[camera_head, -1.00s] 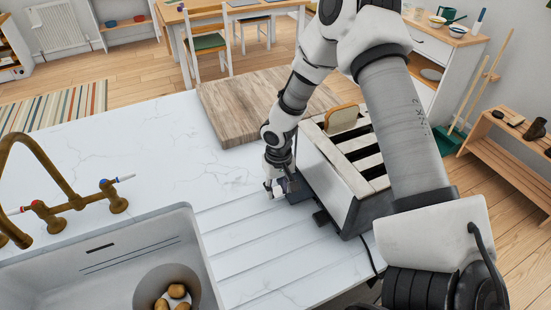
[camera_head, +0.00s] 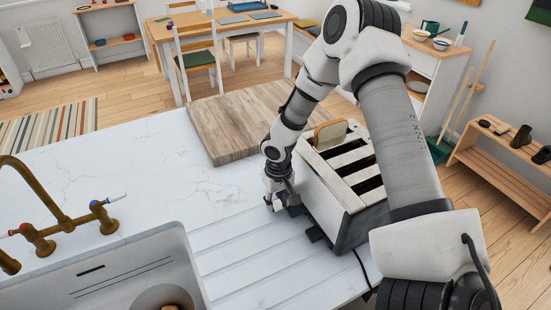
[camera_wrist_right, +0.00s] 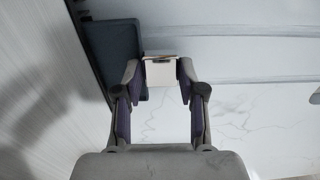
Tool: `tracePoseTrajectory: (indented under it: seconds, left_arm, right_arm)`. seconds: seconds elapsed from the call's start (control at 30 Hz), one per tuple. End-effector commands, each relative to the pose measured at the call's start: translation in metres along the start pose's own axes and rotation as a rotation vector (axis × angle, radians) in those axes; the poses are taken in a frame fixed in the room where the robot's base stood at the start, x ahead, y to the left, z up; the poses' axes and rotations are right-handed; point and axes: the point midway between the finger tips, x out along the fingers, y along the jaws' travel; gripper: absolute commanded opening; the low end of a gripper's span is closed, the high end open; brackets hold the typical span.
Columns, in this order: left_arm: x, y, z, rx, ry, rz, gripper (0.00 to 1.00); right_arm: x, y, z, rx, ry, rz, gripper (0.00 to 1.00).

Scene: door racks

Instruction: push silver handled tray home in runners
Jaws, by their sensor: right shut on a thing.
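The toaster (camera_head: 345,200) stands on the worktop, with a slice of bread in a slot at its far end. A dark tray (camera_head: 292,200) sticks out low from its left side. In the right wrist view the dark tray (camera_wrist_right: 115,60) is a flat slab beside the toaster's pale wall, with a small pale silver handle (camera_wrist_right: 160,72) at its outer edge. My right gripper (camera_head: 273,200) is low at the tray's outer end. Its fingers (camera_wrist_right: 159,80) are shut on the handle, one on each side. The runners are hidden inside the toaster. My left gripper is not in view.
A wooden board (camera_head: 235,130) lies behind the toaster. The sink (camera_head: 110,270) and brass tap (camera_head: 45,200) are at the left. The white worktop (camera_head: 150,165) between them is clear. A black lever or foot (camera_head: 316,234) juts from the toaster near the tray.

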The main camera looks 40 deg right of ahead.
Motion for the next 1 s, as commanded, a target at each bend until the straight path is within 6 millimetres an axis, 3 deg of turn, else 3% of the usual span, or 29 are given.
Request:
tracePoseTrajectory:
  seconds: [0.97, 1.0]
  left_arm:
    - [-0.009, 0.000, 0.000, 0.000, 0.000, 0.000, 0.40]
    - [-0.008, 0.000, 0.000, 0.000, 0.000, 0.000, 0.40]
  right_arm:
    - [-0.001, 0.025, 0.000, 0.000, 0.000, 0.001, 0.00]
    - [0.000, 0.024, 0.000, 0.000, 0.000, 0.001, 0.54]
